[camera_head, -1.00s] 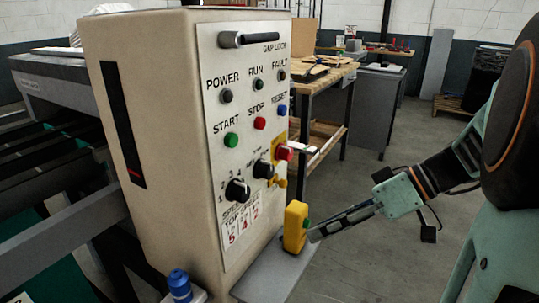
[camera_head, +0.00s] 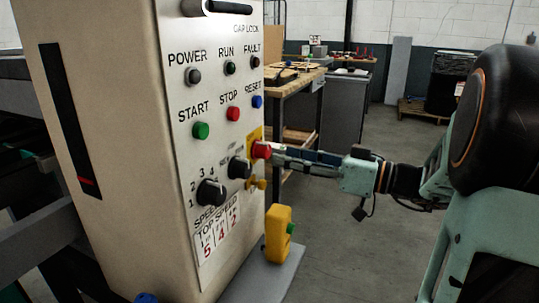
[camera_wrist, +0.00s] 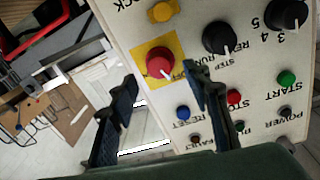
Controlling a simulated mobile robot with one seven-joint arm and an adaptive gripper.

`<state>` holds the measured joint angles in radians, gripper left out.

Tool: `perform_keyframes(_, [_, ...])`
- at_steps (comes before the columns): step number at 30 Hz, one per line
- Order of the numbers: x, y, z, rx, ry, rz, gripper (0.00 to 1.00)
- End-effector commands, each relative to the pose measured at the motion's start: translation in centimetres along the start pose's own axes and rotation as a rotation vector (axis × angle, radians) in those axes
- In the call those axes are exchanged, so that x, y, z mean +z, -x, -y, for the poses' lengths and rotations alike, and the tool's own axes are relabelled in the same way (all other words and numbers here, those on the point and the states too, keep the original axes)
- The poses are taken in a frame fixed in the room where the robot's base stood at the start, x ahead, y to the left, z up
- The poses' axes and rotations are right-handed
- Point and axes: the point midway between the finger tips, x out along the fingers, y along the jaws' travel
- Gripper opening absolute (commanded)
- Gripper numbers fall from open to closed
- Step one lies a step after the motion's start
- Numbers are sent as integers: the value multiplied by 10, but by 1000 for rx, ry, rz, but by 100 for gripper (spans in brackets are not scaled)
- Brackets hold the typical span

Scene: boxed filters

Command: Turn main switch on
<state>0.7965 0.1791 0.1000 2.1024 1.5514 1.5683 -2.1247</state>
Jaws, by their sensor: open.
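The main switch, a red knob on a yellow plate, is on the right edge of the control panel (camera_head: 215,238). The knob (camera_head: 261,150) is partly covered by my gripper (camera_head: 277,155) in the head view. In the wrist view the red knob (camera_wrist: 159,63) shows a pale pointer mark, and lettering on the plate is partly hidden by a finger. My gripper (camera_wrist: 160,76) is open, its dark fingers on either side of the knob in that picture. I cannot tell whether they touch it.
A black selector knob (camera_head: 239,168) and a yellow knob (camera_head: 257,184) sit close to the switch. START (camera_head: 201,130), STOP (camera_head: 233,114) and RESET (camera_head: 257,101) buttons are above. A yellow box with a green button (camera_head: 277,235) stands below.

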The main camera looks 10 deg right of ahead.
Motion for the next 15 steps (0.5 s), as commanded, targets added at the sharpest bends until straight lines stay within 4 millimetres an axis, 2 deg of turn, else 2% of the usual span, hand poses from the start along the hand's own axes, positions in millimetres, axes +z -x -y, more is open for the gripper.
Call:
perform_keyframes(3, [1,-23,1,-3,1,1,44])
perform_keyframes(6, [1,-37,0,-2,0,1,44])
perform_keyframes(10, [1,-49,0,-1,0,1,44])
perform_keyframes(15, [0,-54,0,1,-1,1,44])
